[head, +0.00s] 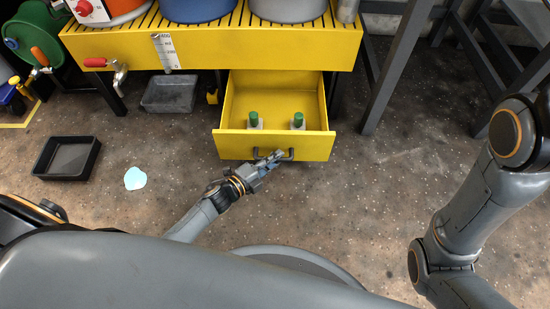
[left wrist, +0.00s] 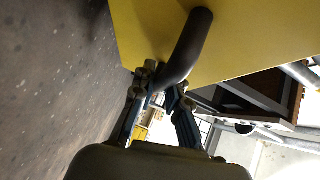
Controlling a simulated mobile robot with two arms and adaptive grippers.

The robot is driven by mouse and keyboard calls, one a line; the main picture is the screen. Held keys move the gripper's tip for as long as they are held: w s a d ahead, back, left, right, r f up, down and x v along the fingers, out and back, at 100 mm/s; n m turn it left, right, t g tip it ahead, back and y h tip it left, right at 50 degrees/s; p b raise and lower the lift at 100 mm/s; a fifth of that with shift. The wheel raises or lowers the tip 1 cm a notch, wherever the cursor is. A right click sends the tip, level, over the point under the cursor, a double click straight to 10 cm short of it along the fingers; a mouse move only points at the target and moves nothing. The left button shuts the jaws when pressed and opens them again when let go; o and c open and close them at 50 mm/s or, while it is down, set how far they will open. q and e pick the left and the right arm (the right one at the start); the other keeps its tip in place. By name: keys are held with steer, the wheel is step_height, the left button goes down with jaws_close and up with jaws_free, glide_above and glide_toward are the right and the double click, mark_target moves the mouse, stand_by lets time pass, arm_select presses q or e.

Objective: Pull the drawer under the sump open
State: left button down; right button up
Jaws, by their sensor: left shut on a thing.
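The yellow drawer (head: 240,144) stands pulled out from under the yellow sump (head: 220,46) in the head view, and its inside shows. Two small bottles with green caps (head: 253,119) stand in it. A dark bar handle (head: 286,153) runs across its front. My left gripper (head: 270,160) is at the handle's left part and shut on it. In the left wrist view the dark handle (left wrist: 189,45) passes between the two fingers, against the yellow drawer front (left wrist: 245,40). My right arm shows at the right of the head view, but its gripper is out of the picture.
A black tray (head: 67,158) and a pale blue puddle (head: 135,178) lie on the floor at left. A grey tray (head: 170,94) sits under the sump. Drums (head: 200,8) stand on top. Dark stand legs (head: 395,70) rise right of the drawer. Floor before the drawer's right side is clear.

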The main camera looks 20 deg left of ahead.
arm_select(q)
steer(key=shift+s, duration=0.2)
steer(key=c, duration=1.3)
jaws_free()
steer(key=shift+c, duration=0.2)
steer(key=v, duration=1.2)
steer(key=shift+d, duration=0.1)
